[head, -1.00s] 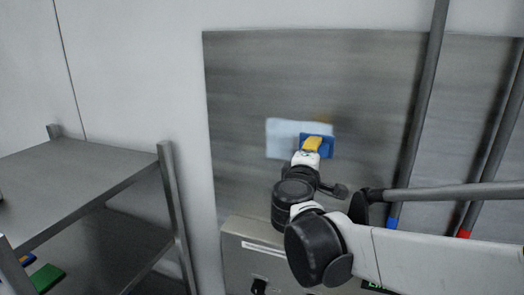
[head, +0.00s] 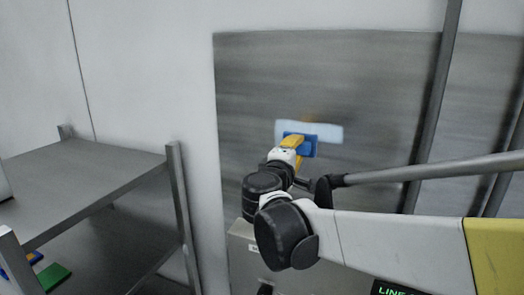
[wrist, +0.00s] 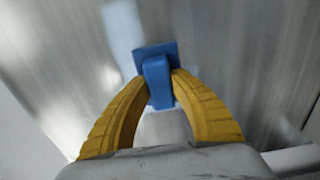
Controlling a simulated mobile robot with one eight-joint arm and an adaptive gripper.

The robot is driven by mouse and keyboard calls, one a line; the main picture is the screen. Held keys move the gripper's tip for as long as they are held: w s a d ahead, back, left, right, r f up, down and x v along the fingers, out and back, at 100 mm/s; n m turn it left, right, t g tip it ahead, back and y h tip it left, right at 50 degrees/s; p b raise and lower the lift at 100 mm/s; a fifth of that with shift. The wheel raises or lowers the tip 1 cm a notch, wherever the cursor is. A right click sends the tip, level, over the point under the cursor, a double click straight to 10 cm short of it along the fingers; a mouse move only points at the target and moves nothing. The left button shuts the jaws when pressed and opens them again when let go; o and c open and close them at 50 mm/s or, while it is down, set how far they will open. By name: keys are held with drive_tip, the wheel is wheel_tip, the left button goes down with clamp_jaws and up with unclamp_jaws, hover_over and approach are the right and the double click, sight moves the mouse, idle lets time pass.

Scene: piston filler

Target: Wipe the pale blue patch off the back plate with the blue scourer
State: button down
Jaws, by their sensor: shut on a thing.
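The back plate (head: 380,85) is a grey brushed-metal sheet on the wall. The pale blue patch (head: 325,132) is a narrow horizontal band on it; part of it is hidden behind the scourer. In the wrist view a pale strip of the patch (wrist: 122,30) shows beyond the scourer. My gripper (head: 292,141) is shut on the blue scourer (head: 308,146), its yellow fingers on both sides of the scourer's blue grip block (wrist: 157,82). The scourer overlaps the patch's lower middle and seems to lie against the plate.
Dark vertical pipes (head: 436,100) run in front of the plate at right. A grey box (head: 243,250) stands below. A metal shelf rack (head: 80,185) is at left, with a green pad (head: 53,277) lower down.

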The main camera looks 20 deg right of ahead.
drive_tip(key=shift+w+a+b, duration=0.25)
drive_tip(key=shift+w+a, duration=0.5)
drive_tip(key=shift+a, duration=0.25)
drive_tip(key=shift+w+a+b, duration=0.2)
drive_tip(key=shift+w+a, duration=0.55)
drive_tip(key=shift+a, duration=0.3)
drive_tip(key=shift+w+a+b, duration=0.25)
drive_tip(key=shift+w+a, duration=0.5)
drive_tip(key=shift+a, duration=0.25)
drive_tip(key=shift+r+p, duration=0.75)
drive_tip(key=shift+r, duration=0.35)
drive_tip(key=shift+s+d+p, duration=0.35)
drive_tip(key=shift+s+d, duration=1.5)
drive_tip(key=shift+d, duration=0.65)
drive_tip(key=shift+s+d+p, duration=0.35)
drive_tip(key=shift+s+d, duration=1.45)
drive_tip(key=shift+d, duration=0.75)
drive_tip(key=shift+s+d+p, duration=0.35)
drive_tip(key=shift+s+d, duration=1.5)
drive_tip(key=shift+d, duration=0.65)
drive_tip(key=shift+a, duration=0.1)
drive_tip(key=shift+p+v, duration=1)
drive_tip(key=shift+v, duration=1.9)
drive_tip(key=p+v, duration=0.1)
drive_tip(key=v, duration=0.2)
